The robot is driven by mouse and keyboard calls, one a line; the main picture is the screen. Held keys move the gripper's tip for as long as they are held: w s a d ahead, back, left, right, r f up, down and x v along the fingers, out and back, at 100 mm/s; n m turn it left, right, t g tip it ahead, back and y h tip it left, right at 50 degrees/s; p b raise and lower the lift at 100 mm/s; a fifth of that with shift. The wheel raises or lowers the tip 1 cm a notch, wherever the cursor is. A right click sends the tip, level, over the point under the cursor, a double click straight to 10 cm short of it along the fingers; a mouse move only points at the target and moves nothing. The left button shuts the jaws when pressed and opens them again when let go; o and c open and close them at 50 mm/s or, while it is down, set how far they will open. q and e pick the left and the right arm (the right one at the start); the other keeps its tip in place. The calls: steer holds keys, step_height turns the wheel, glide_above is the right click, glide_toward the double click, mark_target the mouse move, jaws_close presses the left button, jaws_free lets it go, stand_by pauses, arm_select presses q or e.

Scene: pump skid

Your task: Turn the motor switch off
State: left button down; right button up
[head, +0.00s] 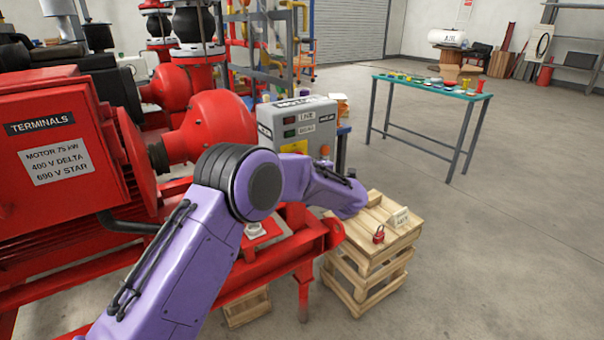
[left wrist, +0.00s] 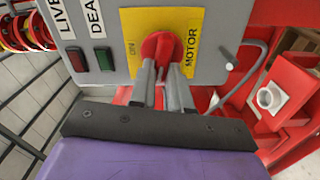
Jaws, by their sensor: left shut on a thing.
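The motor switch is a red knob (left wrist: 158,45) on a yellow plate (left wrist: 190,22) marked MOTOR, on the face of a grey control box (head: 300,112). "ON" reads beside the knob in the left wrist view. My left gripper (left wrist: 159,72) is shut on the red knob, with its two grey fingers on either side. The fingers cover part of the knob, so I cannot tell which way it points. In the head view, my purple left arm hides the knob and the gripper. My right gripper is in neither view.
A red lamp (left wrist: 77,60) and a dark green lamp (left wrist: 104,59) sit beside the LIVE and DEAD labels. A wooden crate (head: 365,262) with a red padlock (head: 378,236) stands right of the red skid frame (head: 275,265). A green-topped table (head: 425,84) stands farther back. Floor at right is clear.

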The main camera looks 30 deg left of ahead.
arm_select(q)
steer(key=shift+f+n+b, duration=0.25)
steer(key=shift+n+b, duration=0.75)
steer(key=shift+n, duration=0.2)
steer(key=c, duration=1.1)
jaws_free()
steer(key=b+v, duration=0.1)
steer(key=v, duration=0.9)
steer(key=shift+s+d, duration=0.15)
steer(key=shift+d, duration=0.1)
